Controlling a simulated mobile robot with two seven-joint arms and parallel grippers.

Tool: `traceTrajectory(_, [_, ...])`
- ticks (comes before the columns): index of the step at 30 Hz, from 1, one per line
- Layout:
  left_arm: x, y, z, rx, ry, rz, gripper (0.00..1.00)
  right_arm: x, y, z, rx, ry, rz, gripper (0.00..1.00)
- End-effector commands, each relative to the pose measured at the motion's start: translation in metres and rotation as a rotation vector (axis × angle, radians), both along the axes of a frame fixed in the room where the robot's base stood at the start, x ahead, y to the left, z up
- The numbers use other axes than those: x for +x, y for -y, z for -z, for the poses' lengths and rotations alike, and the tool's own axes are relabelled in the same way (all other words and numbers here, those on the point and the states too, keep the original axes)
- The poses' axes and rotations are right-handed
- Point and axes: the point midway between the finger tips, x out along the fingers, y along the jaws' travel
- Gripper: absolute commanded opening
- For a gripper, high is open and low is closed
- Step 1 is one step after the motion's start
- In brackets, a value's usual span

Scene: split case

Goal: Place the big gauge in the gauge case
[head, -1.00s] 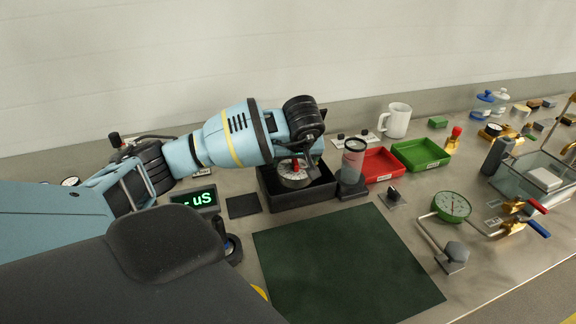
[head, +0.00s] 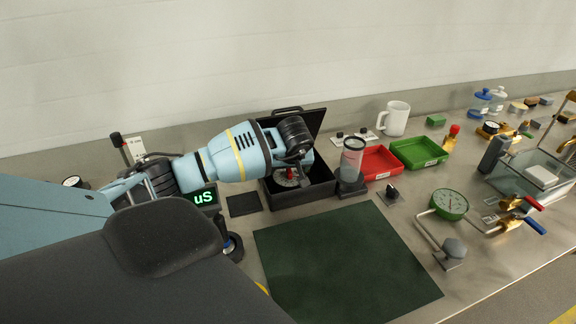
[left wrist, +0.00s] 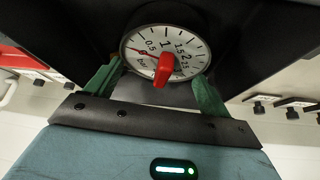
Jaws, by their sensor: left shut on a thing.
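A round gauge with a white dial and a red part across its middle (left wrist: 150,45) sits between the green fingers of my left gripper (left wrist: 156,88) in the left wrist view. In the head view the gauge (head: 285,182) is within the opening of the black gauge case (head: 318,190), and my left gripper (head: 294,168) is above it, shut on it. Whether the gauge touches the case floor is hidden. The case lid (head: 312,122) stands open behind. My right gripper is not in view.
A clear cylinder on a dark base (head: 351,162) stands close to the case's right side. Red (head: 381,161) and green (head: 420,153) trays are farther right. A green-rimmed gauge (head: 450,204) sits on a bent pipe. A dark green mat (head: 345,265) lies clear in front.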

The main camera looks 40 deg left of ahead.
Motion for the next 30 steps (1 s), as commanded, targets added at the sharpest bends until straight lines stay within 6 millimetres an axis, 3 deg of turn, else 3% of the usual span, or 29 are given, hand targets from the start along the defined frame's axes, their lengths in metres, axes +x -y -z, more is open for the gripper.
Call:
traceTrajectory(11, [0.002, -0.003, 0.002, 0.001, 0.005, -0.001, 0.48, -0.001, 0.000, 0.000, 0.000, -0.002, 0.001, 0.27])
traceTrajectory(12, [0.002, -0.003, 0.002, 0.001, 0.004, 0.000, 0.85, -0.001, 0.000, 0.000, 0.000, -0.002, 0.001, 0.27])
traceTrajectory(15, [0.002, -0.003, 0.002, 0.001, 0.004, -0.001, 0.98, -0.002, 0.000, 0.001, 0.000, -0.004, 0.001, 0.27])
traceTrajectory(23, [0.002, -0.003, 0.001, 0.001, 0.004, -0.001, 1.00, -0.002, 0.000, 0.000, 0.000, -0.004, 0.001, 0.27])
traceTrajectory(30, [-0.004, 0.006, -0.023, 0.001, 0.010, 0.003, 1.00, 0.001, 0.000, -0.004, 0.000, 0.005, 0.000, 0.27])
